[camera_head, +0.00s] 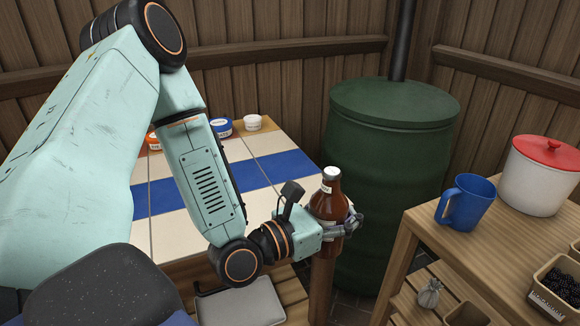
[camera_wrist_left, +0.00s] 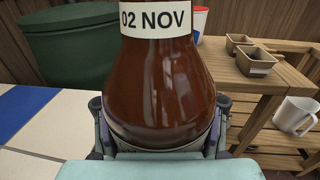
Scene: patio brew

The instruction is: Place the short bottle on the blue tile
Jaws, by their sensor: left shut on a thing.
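A brown bottle (camera_head: 328,200) with a white label at its neck stands upright in my left gripper (camera_head: 342,222). The gripper is shut around its body. In the left wrist view the bottle (camera_wrist_left: 165,80) fills the middle, and its label reads "02 NOV". In the head view the bottle is at the right front edge of the tiled table, beside the tiles. A row of blue tiles (camera_head: 265,172) crosses the table between cream tiles. My left arm covers part of that row. My right gripper is not in view.
Small tubs (camera_head: 221,127) stand at the table's back. A green barrel (camera_head: 392,190) is behind the bottle. A wooden shelf at right holds a blue mug (camera_head: 467,203), a white pot with red lid (camera_head: 541,175) and a berry box (camera_head: 558,285). The visible blue tiles are clear.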

